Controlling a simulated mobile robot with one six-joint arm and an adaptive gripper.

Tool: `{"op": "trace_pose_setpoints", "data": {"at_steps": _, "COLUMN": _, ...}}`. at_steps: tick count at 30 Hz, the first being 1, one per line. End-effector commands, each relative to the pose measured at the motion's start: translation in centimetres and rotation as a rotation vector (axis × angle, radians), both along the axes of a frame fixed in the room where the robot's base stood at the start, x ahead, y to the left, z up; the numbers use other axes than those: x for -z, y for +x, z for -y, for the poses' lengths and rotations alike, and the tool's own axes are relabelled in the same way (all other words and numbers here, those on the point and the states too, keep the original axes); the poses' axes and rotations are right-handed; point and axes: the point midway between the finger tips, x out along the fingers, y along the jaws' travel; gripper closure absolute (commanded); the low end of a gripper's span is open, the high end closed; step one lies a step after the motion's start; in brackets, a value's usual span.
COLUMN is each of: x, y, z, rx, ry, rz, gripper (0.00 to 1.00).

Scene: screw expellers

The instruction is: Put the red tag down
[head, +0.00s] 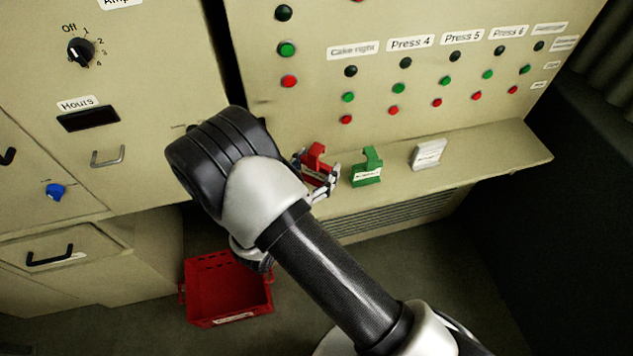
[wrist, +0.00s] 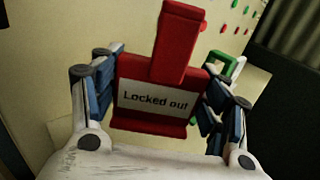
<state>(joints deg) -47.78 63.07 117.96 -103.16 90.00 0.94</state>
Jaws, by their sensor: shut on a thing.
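The red tag (wrist: 165,75) has a white label reading "Locked out" and stands between the two fingers of my gripper (wrist: 160,112) in the wrist view. The fingers press on its left and right sides. In the head view the red tag (head: 317,157) is at the left part of the ledge (head: 480,155), with my gripper (head: 318,175) around it. My arm hides part of this area. I cannot tell whether the tag's base touches the ledge.
A green tag (head: 368,168) stands on the ledge just right of the red one, and a white tag (head: 428,154) stands farther right. The panel with buttons (head: 400,90) rises behind. A red crate (head: 228,290) is on the floor below left. The ledge's right end is clear.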

Motion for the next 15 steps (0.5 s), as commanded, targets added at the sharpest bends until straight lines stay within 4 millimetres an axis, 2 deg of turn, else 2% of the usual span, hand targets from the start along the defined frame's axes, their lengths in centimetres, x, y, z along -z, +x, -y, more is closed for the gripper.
{"op": "trace_pose_setpoints", "data": {"at_steps": 5, "x": 1.2, "y": 0.0, "z": 0.0, "rx": 0.0, "ry": 0.0, "rz": 0.001, "gripper": 0.67}}
{"op": "trace_pose_setpoints", "data": {"at_steps": 12, "x": 4.7, "y": 0.0, "z": 0.0, "rx": 0.0, "ry": -0.001, "rz": 0.0, "gripper": 0.67}}
{"op": "trace_pose_setpoints", "data": {"at_steps": 15, "x": 5.2, "y": 0.0, "z": 0.0, "rx": 0.0, "ry": 0.0, "rz": 0.001, "gripper": 0.67}}
